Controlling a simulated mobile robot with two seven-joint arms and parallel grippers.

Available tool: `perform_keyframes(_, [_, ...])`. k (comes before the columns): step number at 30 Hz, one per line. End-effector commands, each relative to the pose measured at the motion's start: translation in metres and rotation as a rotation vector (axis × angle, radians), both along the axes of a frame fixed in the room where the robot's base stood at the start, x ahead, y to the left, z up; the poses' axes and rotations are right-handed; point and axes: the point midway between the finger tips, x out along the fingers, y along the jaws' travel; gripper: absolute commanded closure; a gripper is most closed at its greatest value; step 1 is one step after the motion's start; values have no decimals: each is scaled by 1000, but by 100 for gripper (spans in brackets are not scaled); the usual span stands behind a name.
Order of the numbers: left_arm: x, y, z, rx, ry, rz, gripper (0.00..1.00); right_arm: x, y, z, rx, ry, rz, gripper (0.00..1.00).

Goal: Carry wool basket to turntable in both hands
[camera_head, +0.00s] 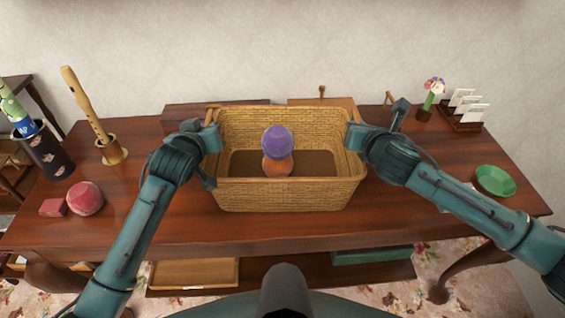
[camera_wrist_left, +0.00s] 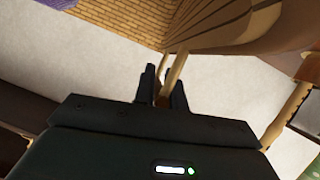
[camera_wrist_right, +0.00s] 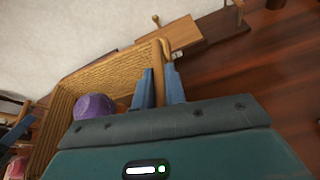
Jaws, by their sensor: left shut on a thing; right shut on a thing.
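The wool basket (camera_head: 290,196), a woven tan box, is in the middle of the head view above the dark wooden table. It looks level. A purple wool ball (camera_head: 277,141) and an orange wool ball (camera_head: 276,167) are inside. My left gripper (camera_head: 209,133) is at its left end, shut on a wooden handle (camera_wrist_left: 176,68) in the left wrist view. My right gripper (camera_head: 353,134) is at its right end, shut on the other handle (camera_wrist_right: 158,62) in the right wrist view. I cannot tell whether the basket's underside touches the table. I cannot identify a turntable.
Wooden boxes (camera_head: 330,101) are partly hidden behind the basket. A recorder (camera_head: 84,103) on a stand, a dark canister (camera_head: 45,153), a red ball (camera_head: 86,198) and a red block (camera_head: 53,207) are left. A green dish (camera_head: 495,181), flowers (camera_head: 432,92) and a card rack (camera_head: 463,119) are right.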

Motion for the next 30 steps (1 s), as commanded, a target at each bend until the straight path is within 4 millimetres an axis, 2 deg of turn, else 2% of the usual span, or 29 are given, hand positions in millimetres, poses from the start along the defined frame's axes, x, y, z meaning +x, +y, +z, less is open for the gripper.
perform_keyframes(8, [0,0,6,0,-3,0,100,0,0,6,0,-3,0,100])
perform_keyframes(22, [0,0,49,0,-4,0,100,0,0,48,0,-3,0,100])
perform_keyframes(30, [0,0,52,0,-3,0,100,0,0,52,0,-3,0,100])
